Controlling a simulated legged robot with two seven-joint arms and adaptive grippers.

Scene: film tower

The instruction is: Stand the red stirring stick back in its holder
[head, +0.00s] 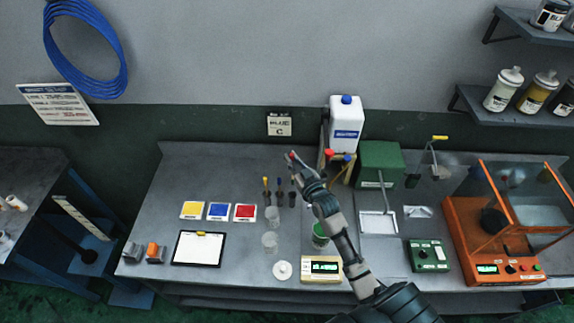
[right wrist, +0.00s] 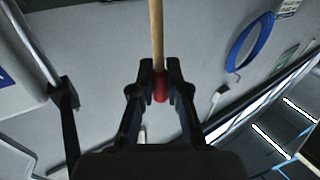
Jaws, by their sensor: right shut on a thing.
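My right gripper (head: 293,158) is shut on the red stirring stick, high above the back middle of the bench. In the right wrist view the stick's red end (right wrist: 160,88) sits between the two fingertips (right wrist: 160,75). Its bare wooden shaft (right wrist: 157,35) runs up out of that picture. In the head view only a small red bit (head: 290,154) shows at the fingertips. A wooden rack (head: 337,172) with a red top and a blue top stands right of the gripper, partly hidden by it; I cannot tell for sure that it is the holder. My left gripper is not in view.
Several dark-bodied tools (head: 266,198) stand just left of my arm. A white jug (head: 345,125) and a green box (head: 381,160) stand behind and right. Clear cups (head: 270,242), a scale (head: 321,268) and a green-filled cup (head: 320,236) are nearer. The back left bench is clear.

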